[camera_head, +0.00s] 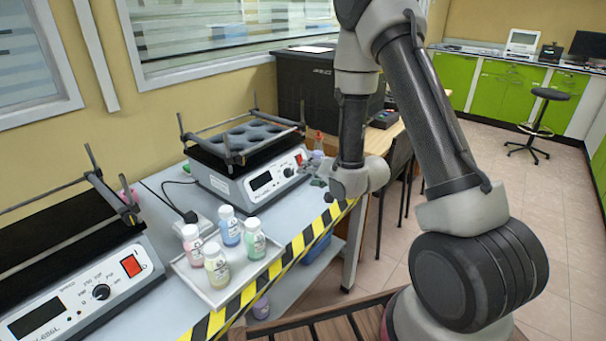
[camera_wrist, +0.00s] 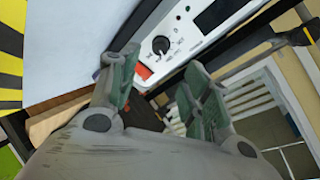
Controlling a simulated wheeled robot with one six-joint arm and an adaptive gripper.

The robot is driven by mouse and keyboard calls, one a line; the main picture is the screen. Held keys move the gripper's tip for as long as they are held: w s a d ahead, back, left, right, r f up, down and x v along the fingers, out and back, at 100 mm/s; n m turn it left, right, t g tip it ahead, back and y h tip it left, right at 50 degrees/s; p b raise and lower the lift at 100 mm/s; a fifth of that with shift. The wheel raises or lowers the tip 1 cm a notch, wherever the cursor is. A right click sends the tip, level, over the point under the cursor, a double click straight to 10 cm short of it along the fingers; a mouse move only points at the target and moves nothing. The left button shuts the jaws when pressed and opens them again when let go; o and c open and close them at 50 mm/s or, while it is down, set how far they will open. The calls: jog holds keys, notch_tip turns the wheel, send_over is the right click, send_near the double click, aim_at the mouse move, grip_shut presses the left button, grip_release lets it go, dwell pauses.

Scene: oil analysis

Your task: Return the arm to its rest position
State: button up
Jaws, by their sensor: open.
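My gripper (camera_head: 318,177) is in the head view at the front right of the far shaker, above the table's striped edge. In the wrist view my gripper (camera_wrist: 160,92) shows its two green-padded fingers spread apart with nothing between them. The arm is bent, with its forearm hanging down to the wrist. The far shaker (camera_head: 240,187) is just left of the gripper; its dial and red switch (camera_wrist: 143,72) show close by in the wrist view.
A tray (camera_head: 201,284) holds several capped bottles (camera_head: 230,228) on the table (camera_head: 283,216). A second shaker (camera_head: 95,285) stands at the near left. A black box (camera_head: 315,88) is behind the gripper. Open floor (camera_head: 520,195) lies to the right, with a stool (camera_head: 541,120).

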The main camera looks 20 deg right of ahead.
jog(key=shift+s+d+r, duration=0.2)
jog(key=shift+s, duration=0.25)
